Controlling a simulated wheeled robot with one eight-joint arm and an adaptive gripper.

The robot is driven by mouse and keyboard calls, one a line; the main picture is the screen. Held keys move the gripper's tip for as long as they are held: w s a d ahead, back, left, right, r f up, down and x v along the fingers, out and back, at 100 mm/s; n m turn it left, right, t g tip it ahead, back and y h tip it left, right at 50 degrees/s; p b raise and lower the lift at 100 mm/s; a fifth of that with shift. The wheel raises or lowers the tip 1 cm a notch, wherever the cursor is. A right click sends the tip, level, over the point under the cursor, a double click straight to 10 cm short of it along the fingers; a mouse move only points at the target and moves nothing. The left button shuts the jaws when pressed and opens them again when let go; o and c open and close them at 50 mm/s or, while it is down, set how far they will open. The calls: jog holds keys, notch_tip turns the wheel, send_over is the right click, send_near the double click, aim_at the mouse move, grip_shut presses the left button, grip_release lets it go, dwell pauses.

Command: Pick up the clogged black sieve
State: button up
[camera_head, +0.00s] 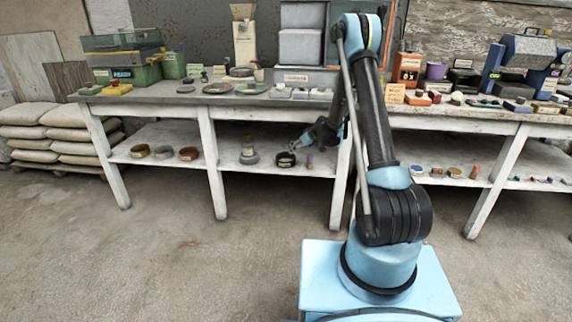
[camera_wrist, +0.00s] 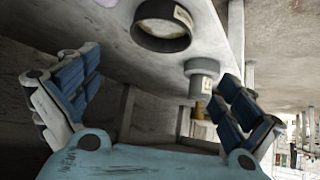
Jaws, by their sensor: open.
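The black sieve (camera_head: 286,164) is a short dark ring on the lower shelf under the bench, left of the leg behind my arm. In the head view my gripper (camera_head: 299,142) is small, just above and beside the sieve.
A grey cylindrical piece (camera_wrist: 203,78) stands close to the sieve, near the right finger. On the same shelf are a grey weight (camera_head: 249,157), a small tan cylinder (camera_head: 310,162) and several rings to the left. The bench top (camera_head: 150,95) is overhead; bench legs (camera_head: 212,165) flank the space.

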send_near(286, 157)
jog(key=a+f, duration=0.4)
jog(key=shift+a, duration=0.25)
jog(key=shift+s+r, duration=0.1)
jog(key=c, duration=0.8)
